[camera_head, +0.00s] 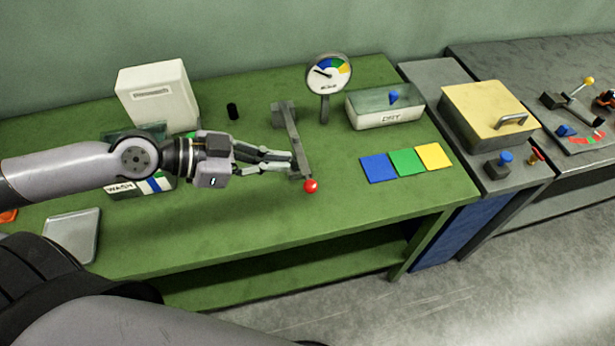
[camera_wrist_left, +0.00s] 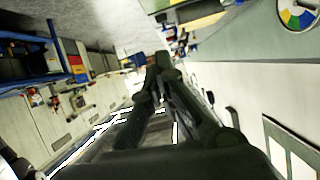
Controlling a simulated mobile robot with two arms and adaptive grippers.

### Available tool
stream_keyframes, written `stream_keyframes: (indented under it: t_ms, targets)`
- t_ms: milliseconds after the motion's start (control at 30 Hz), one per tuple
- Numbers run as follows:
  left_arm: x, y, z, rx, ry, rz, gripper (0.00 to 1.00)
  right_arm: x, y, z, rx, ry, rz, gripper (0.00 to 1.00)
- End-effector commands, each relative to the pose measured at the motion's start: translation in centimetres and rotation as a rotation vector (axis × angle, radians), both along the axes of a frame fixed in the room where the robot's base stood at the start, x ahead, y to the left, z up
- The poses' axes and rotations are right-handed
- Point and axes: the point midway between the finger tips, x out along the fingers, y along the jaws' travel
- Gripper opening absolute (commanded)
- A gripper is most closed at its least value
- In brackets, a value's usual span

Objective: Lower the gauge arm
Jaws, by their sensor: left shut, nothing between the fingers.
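The gauge arm (camera_head: 293,135) is a grey bar running from a grey block (camera_head: 283,113) toward the table's front edge. It ends in a red ball knob (camera_head: 310,186). How high the bar stands above the table is hard to tell. My left gripper (camera_head: 291,161) is shut and empty, its fingertips close beside the bar's front part; I cannot tell whether they touch it. The shut fingers also show in the left wrist view (camera_wrist_left: 160,75). A round dial gauge (camera_head: 329,74) stands behind the bar, and its face shows in the left wrist view (camera_wrist_left: 298,12).
The green table (camera_head: 250,215) holds a white box (camera_head: 157,95), a DRY tray (camera_head: 384,115), a WASH bin (camera_head: 121,188) partly behind my arm, and blue, green and yellow squares (camera_head: 406,162). A yellow-lidded box (camera_head: 488,110) stands at right. The table's front middle is clear.

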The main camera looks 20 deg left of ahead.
Motion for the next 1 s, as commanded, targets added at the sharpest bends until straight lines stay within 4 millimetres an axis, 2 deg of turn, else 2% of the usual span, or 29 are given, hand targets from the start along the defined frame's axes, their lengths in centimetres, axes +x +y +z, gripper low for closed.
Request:
stream_keyframes:
  t_ms: [33, 467, 700, 900, 1000]
  targets:
    - [0.2, -0.2, -0.3, 0.0, -0.004, 0.001, 0.0, 0.0, 0.0, -0.6, 0.0, 0.0, 0.0, 0.4]
    - [1.6, -2.0, -1.0, -0.004, -0.005, 0.001, 0.0, 0.0, 0.0, -1.3, 0.0, 0.001, 0.0, 0.4]
    - [3.0, -4.1, -1.8, -0.01, -0.001, 0.001, 0.0, 0.0, 0.0, 0.0, 0.0, 0.001, -0.001, 0.4]
    - [4.3, -5.8, -3.2, -0.006, 0.003, 0.002, 0.0, 0.0, 0.0, 1.0, 0.0, 0.001, -0.001, 0.4]
    - [4.0, -5.1, -5.2, -0.001, 0.008, 0.004, 0.0, 0.0, 0.1, 1.1, 0.001, 0.001, -0.001, 0.4]
